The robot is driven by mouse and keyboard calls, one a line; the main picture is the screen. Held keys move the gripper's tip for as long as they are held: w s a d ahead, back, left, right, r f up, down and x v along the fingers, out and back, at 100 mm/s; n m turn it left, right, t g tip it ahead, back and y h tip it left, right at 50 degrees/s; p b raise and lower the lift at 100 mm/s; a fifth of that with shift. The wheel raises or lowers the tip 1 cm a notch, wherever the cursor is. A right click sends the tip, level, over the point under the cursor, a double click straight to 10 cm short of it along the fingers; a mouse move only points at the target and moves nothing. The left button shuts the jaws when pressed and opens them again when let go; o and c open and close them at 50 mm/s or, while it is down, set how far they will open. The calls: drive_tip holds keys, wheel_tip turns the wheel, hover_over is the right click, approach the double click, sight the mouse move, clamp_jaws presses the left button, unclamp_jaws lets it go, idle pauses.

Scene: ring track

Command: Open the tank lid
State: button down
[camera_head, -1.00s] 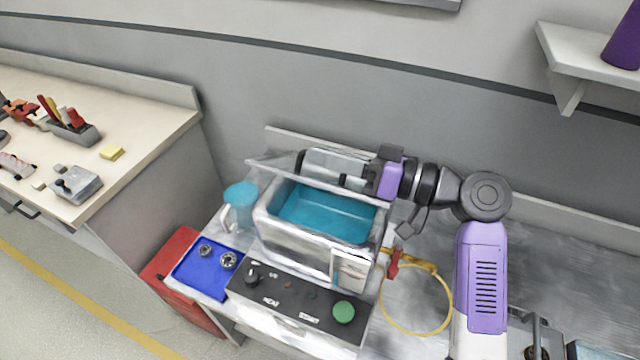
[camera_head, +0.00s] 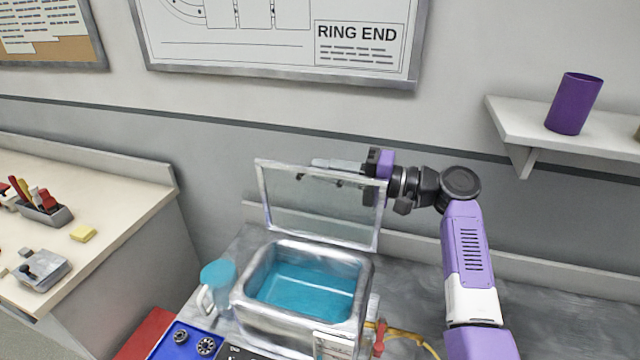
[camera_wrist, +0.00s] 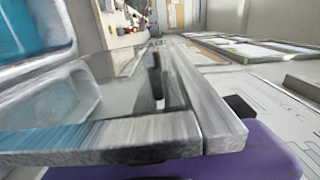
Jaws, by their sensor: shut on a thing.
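The tank (camera_head: 300,340) is a metal box with a rounded rim and blue liquid (camera_head: 305,288) inside. Its lid (camera_head: 320,215), a clear pane in a grey metal frame, stands raised and nearly upright along the back of the tank, leaving the top uncovered. My gripper (camera_head: 335,165) reaches in from the right at the lid's upper edge and is shut on the lid. The exact contact is partly hidden. In the wrist view the lid (camera_wrist: 90,115) lies close across the picture, with its frame bar near my purple gripper body.
A blue jug (camera_head: 218,274) stands left of the tank, and a blue tray (camera_head: 170,343) with metal parts is in front. A yellow hose (camera_head: 415,338) lies to the right. A wall shelf (camera_head: 510,122) holds a purple cup (camera_head: 574,104). The wall is close behind.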

drive_tip(key=shift+w+d+f+m+b, duration=0.1)
drive_tip(key=shift+w+d+f+m, duration=0.15)
drive_tip(key=shift+w+m, duration=0.35)
drive_tip(key=shift+w+d+f+m+b, duration=0.15)
drive_tip(key=shift+w+d+f+m, duration=0.2)
drive_tip(key=shift+w, duration=0.3)
drive_tip(key=shift+w+d+f+m+b, duration=0.1)
drive_tip(key=shift+w+f+m, duration=0.05)
drive_tip(key=shift+w+m, duration=0.45)
drive_tip(key=c, duration=1.5)
unclamp_jaws()
drive_tip(key=b+v, duration=0.2)
drive_tip(key=v, duration=0.5)
drive_tip(key=shift+d, duration=0.35)
drive_tip(key=shift+s, duration=0.1)
